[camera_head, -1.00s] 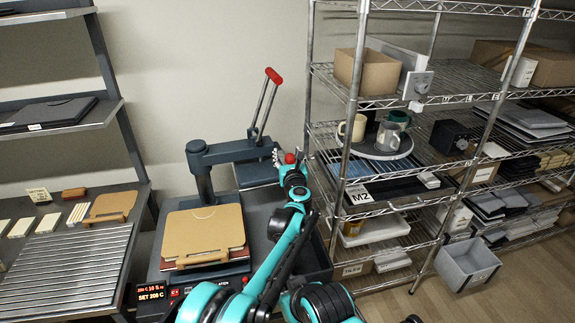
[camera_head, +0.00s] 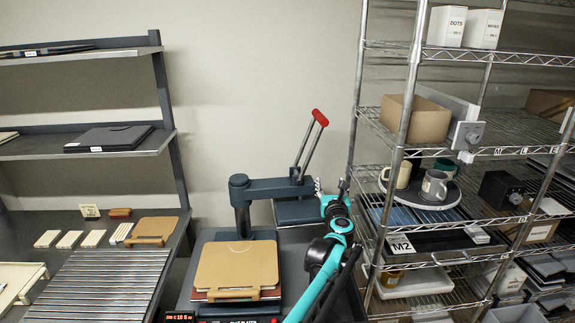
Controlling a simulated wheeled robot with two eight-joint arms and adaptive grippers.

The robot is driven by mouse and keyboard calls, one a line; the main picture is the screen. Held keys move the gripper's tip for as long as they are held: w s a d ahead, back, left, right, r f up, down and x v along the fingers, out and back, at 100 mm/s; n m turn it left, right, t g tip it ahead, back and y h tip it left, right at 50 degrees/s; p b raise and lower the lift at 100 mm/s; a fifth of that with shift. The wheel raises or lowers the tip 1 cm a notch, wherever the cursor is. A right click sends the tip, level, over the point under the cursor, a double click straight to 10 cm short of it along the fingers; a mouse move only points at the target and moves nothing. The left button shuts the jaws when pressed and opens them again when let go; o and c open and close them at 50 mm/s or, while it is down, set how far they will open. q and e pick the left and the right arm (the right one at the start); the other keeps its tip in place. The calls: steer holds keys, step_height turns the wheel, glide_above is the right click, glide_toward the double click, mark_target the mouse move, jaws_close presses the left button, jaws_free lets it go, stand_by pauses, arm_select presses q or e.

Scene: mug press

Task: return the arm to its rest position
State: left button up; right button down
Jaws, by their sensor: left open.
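My left arm, teal and black, rises from the bottom middle. Its gripper (camera_head: 332,190) is open, in front of the right part of the heat press, near the post of the wire rack; I see nothing between its fingers. The press (camera_head: 240,200) is dark grey, with its red-tipped handle (camera_head: 320,117) raised. Its upper plate (camera_head: 296,211) is swung to the right, partly behind my gripper. A tan board (camera_head: 237,264) lies on the press bed. My right gripper is out of view.
A wire rack (camera_head: 405,110) stands close on the right. It holds a round tray (camera_head: 440,203) with a cream mug (camera_head: 403,174), a grey mug (camera_head: 435,186) and a green one behind. A dark shelf unit (camera_head: 165,95) stands left. The wall above the press is clear.

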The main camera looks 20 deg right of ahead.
arm_select(q)
steer(key=s+a+r+m+g+h, duration=0.1)
steer(key=s+a+r+m+h, duration=0.25)
steer(key=a+r+m, duration=1)
steer(key=s+a+f+m+g, duration=0.2)
steer(key=s+a+m, duration=0.3)
steer(key=a, duration=0.4)
steer(key=s+a+f+m+g+y, duration=0.3)
steer(key=s+a+f+m, duration=0.4)
steer(key=s+a+f, duration=0.6)
steer(key=s+a+f+m+g+y, duration=0.4)
steer(key=s+a+f+m, duration=0.3)
steer(key=s+a+f, duration=0.6)
steer(key=s+a+y, duration=0.1)
steer(key=s+a, duration=0.6)
steer(key=shift+s+y, duration=0.15)
steer(key=shift+y, duration=0.2)
